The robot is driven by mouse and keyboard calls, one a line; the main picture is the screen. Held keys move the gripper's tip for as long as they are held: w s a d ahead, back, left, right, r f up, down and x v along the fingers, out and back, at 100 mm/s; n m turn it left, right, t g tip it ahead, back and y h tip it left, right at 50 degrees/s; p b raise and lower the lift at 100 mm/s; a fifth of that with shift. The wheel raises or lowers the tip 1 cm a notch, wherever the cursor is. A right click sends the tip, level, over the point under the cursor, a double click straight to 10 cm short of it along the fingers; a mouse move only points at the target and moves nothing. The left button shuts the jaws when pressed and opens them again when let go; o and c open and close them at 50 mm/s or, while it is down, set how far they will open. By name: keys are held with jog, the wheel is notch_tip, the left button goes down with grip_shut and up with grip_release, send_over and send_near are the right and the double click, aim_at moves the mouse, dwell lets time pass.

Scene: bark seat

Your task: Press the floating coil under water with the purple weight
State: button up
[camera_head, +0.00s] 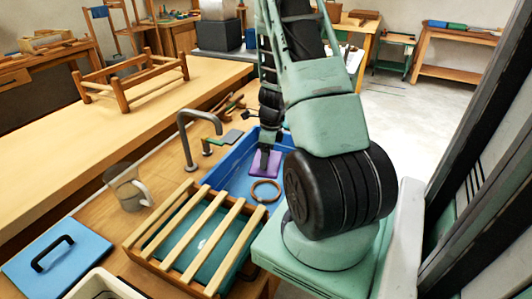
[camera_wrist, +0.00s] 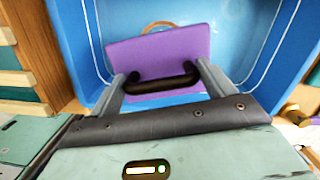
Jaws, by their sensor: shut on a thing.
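The purple weight (camera_head: 264,164) is a flat slab with a dark bar handle; it also shows in the wrist view (camera_wrist: 160,52). My gripper (camera_wrist: 162,80) is shut on the dark handle and holds the weight tilted inside the blue basin (camera_head: 234,176). The gripper also shows in the head view (camera_head: 265,148). The brown coil (camera_head: 265,191) is a ring in the basin, in front of the weight in the head view. In the wrist view only its top arc (camera_wrist: 160,25) shows beyond the weight's far edge. I cannot tell whether weight and coil touch.
A wooden slatted rack (camera_head: 195,240) stands at the basin's near left. A curved metal tap (camera_head: 186,135) rises by its far left side. A clear jug (camera_head: 129,187) and a blue board with a black handle (camera_head: 60,262) lie farther left.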

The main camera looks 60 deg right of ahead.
jog(key=shift+f, duration=0.15)
jog(key=shift+f+b, duration=6.15)
jog(key=shift+f, duration=1.3)
jog(key=shift+r, duration=0.1)
jog(key=o, duration=1.3)
jog(key=shift+r, duration=0.1)
notch_tip(320, 180, up, 17)
jog(key=p, duration=1.5)
jog(key=shift+p, duration=0.3)
